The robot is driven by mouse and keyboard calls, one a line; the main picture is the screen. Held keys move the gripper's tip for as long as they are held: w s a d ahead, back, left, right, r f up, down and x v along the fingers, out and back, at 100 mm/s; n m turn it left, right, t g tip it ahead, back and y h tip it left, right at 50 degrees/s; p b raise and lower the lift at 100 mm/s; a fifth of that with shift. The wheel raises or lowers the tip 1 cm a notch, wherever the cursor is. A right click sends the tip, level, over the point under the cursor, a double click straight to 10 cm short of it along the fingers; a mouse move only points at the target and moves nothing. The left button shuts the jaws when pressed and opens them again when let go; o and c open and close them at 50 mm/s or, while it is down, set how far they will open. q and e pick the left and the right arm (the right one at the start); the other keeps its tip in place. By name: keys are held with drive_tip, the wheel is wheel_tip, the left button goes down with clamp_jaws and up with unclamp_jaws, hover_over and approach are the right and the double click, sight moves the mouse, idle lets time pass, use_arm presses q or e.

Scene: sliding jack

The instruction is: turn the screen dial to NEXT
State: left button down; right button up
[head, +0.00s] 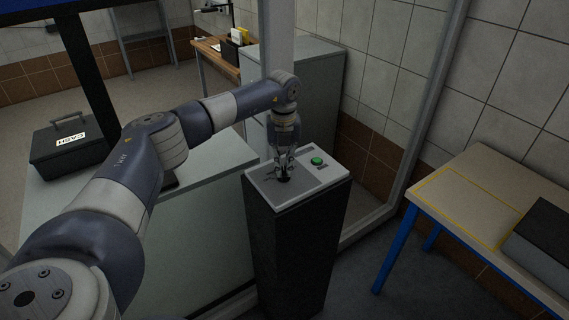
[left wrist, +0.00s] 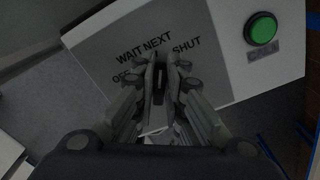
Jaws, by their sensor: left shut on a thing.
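The dial (head: 284,179) is a small dark knob on the panel (head: 262,175) on top of a dark pedestal. My left gripper (head: 284,170) comes down on it from above and is shut on it. In the left wrist view my left gripper (left wrist: 160,75) closes around the dial, whose dark upright edge shows between the fingers. The panel (left wrist: 105,35) there reads WAIT, NEXT, SHUT and a partly covered word starting OF. The fingers hide the dial's pointer, so I cannot tell which word it points to. My right gripper is not in view.
A green button (head: 317,161) sits on the pedestal beside the dial; it also shows in the left wrist view (left wrist: 262,28). A dark cash box (head: 68,150) stands on the counter at left. A blue-legged table (head: 470,205) stands at right. A grey cabinet (head: 312,95) is behind.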

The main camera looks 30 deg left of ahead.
sight(283, 168)
use_arm(q)
drive_tip(key=shift+r+n, duration=0.1)
drive_tip(key=shift+n, duration=0.8)
drive_tip(key=shift+a, duration=0.1)
drive_tip(key=c, duration=1.7)
unclamp_jaws()
drive_tip(key=shift+o, duration=0.2)
wheel_tip(283, 168, up, 12)
